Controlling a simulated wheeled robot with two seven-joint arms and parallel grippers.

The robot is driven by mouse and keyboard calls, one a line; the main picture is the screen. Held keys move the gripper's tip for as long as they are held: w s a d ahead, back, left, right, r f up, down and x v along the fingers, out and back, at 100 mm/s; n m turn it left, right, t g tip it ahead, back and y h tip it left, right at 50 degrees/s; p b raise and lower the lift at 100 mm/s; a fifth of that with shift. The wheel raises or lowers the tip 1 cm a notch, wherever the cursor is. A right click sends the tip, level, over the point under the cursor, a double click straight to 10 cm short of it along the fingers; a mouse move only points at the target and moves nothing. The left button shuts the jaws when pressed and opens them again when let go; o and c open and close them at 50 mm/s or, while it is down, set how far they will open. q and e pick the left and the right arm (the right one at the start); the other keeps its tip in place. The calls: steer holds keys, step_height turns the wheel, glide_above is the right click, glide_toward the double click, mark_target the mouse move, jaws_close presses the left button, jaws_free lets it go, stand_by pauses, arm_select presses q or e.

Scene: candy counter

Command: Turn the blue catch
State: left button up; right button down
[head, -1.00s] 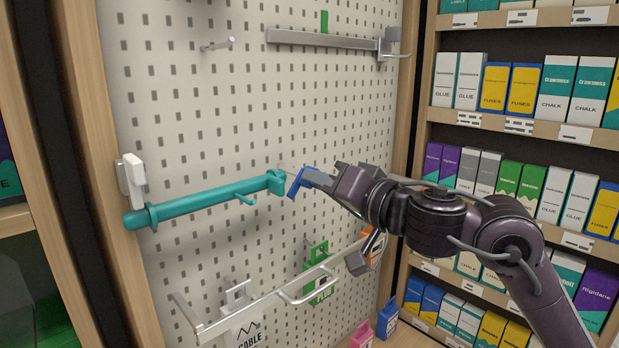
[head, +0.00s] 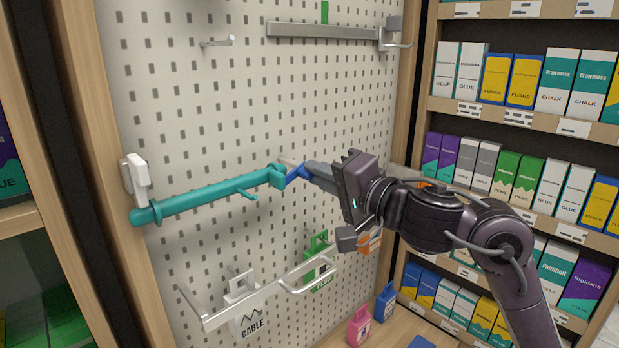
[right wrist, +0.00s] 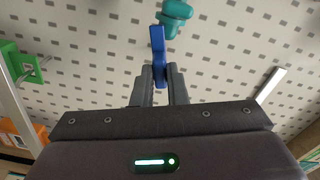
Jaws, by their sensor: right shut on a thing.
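The blue catch (head: 292,175) is at the right end of a teal bar (head: 215,192) in front of the pegboard. In the right wrist view the blue catch (right wrist: 157,52) stands between the fingers, with the teal end piece (right wrist: 176,12) just beyond it. My right gripper (head: 312,176) is shut on the blue catch; it also shows in the right wrist view (right wrist: 158,82). Its fingers hide part of the catch. My left gripper is not in view.
A white bracket (head: 138,178) stands at the bar's left end. A grey rail (head: 325,32) is above, and a white wire rail (head: 240,300) with hanging packs is below. Shelves of boxes (head: 520,115) stand at the right. Pink (head: 360,326) and blue (head: 385,302) packs stand below.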

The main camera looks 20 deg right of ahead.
steer(key=shift+m, duration=0.3)
steer(key=m, duration=0.2)
steer(key=shift+m, duration=0.3)
steer(key=c, duration=1.6)
jaws_free()
steer(key=shift+d, duration=0.1)
steer(key=shift+s, duration=0.1)
steer(key=v, duration=0.4)
steer(key=shift+s+d, duration=0.1)
steer(key=shift+s, duration=0.3)
